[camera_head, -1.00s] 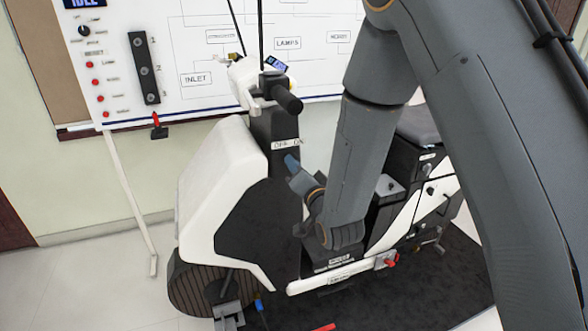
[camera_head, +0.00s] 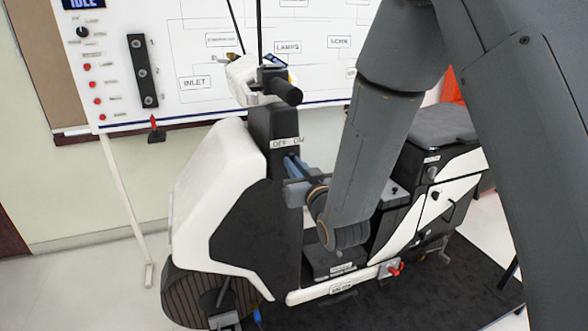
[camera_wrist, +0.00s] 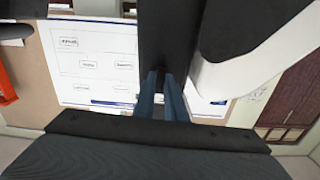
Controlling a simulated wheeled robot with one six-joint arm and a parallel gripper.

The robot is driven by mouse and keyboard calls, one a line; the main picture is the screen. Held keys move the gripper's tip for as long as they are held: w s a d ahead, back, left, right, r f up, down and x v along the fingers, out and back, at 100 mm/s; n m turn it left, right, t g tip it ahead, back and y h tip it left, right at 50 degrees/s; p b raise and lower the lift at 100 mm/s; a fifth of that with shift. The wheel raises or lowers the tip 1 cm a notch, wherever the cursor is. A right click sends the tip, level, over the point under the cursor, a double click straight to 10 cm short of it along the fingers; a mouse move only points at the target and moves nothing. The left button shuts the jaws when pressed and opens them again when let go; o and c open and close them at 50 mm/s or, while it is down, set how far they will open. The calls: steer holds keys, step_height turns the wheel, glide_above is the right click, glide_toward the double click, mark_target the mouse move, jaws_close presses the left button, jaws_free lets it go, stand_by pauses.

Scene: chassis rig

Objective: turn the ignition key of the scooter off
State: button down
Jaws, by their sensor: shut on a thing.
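The white and black scooter (camera_head: 190,195) stands upright at the middle of the head view. Its dark steering column (camera_head: 262,125) carries a white OFF/ON label (camera_head: 285,142). My gripper (camera_head: 290,161) is at the rider-side face of the column, just below this label. Its blue fingers are close together and shut on the ignition key. The key itself is hidden by the fingers and cannot be made out. In the wrist view the fingers (camera_wrist: 166,74) reach up to the dark column (camera_wrist: 168,30). The key's angle cannot be seen.
A white board (camera_head: 200,75) with printed labels, a black switch strip (camera_head: 143,72) and red buttons stands behind the scooter. The handlebar grip (camera_head: 288,92) is above my gripper. The seat (camera_head: 440,125) is to the right. Pale floor lies open at the left.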

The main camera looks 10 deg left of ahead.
steer(key=shift+n, duration=0.3)
stand_by(0.4)
steer(key=c, duration=1.8)
jaws_free()
steer(key=b+v, duration=0.2)
steer(key=v, duration=0.6)
steer(key=shift+w, duration=0.1)
